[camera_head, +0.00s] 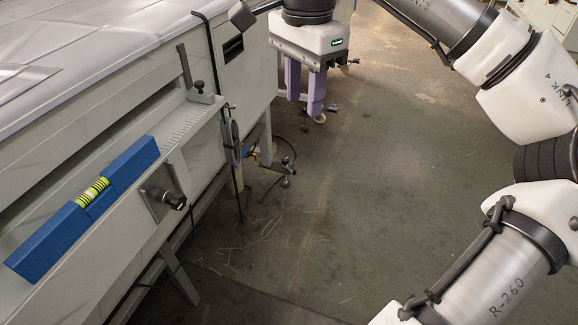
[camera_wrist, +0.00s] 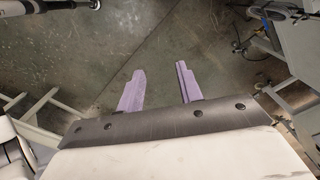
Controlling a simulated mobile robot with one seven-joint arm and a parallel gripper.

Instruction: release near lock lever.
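My gripper (camera_head: 304,108) has two purple fingers pointing down, to the right of the machine's corner. In the wrist view my gripper (camera_wrist: 159,70) shows its fingers apart, with only bare floor between them, so it is open and empty. A black knob on a small metal plate (camera_head: 172,199) sits on the side of the grey machine (camera_head: 226,60). A thin upright bracket with a small black knob (camera_head: 199,87) stands on the machine's ledge. I cannot tell which of these is the lock lever. My gripper is apart from both, farther back and to the right.
A blue spirit level (camera_head: 58,238) with a yellow-green vial lies along the machine's ledge. A black cable (camera_head: 231,140) hangs in a loop at the machine's corner. Metal legs and feet (camera_head: 285,181) stand below. The floor (camera_head: 370,190) to the right is open.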

